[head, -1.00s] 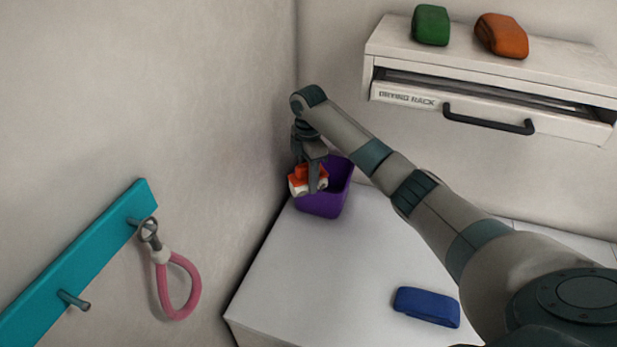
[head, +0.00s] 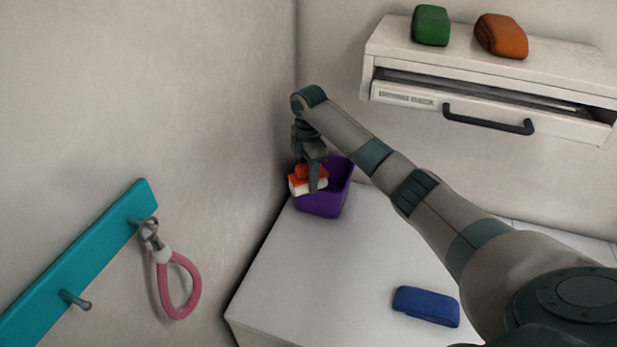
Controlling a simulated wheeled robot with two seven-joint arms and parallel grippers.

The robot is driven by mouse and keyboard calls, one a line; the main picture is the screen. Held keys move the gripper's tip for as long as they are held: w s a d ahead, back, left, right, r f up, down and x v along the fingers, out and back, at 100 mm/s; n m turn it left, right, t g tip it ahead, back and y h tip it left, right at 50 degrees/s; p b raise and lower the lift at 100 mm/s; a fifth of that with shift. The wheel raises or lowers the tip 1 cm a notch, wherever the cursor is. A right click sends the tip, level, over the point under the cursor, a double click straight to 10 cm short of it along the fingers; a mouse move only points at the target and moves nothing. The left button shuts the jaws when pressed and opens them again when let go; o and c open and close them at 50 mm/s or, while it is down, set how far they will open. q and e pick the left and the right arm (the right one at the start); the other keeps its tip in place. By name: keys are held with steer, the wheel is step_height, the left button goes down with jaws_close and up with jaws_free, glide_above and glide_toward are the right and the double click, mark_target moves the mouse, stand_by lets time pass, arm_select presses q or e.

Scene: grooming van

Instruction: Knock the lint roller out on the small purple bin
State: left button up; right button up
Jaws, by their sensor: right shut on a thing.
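The small purple bin (head: 327,205) stands at the back left corner of the white table, against the wall. My right gripper (head: 312,184) points down at the bin's left side, shut on the lint roller (head: 300,184), which shows an orange part above a white part. The roller overlaps the bin's near left rim in the picture; whether it touches the rim I cannot tell. The gripper fingers hide part of the roller. My left gripper is not in view.
A blue object (head: 427,306) lies on the white table (head: 330,265), whose middle is clear. A teal rail (head: 85,262) on the left wall holds a pink loop (head: 180,285). Green (head: 431,25) and orange (head: 501,35) bundles sit on the drying rack (head: 400,50).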

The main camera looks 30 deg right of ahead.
steer(key=shift+r, duration=0.75)
steer(key=shift+f, duration=0.7)
stand_by(1.0)
steer(key=shift+f, duration=0.15)
stand_by(1.3)
steer(key=shift+r, duration=3.1)
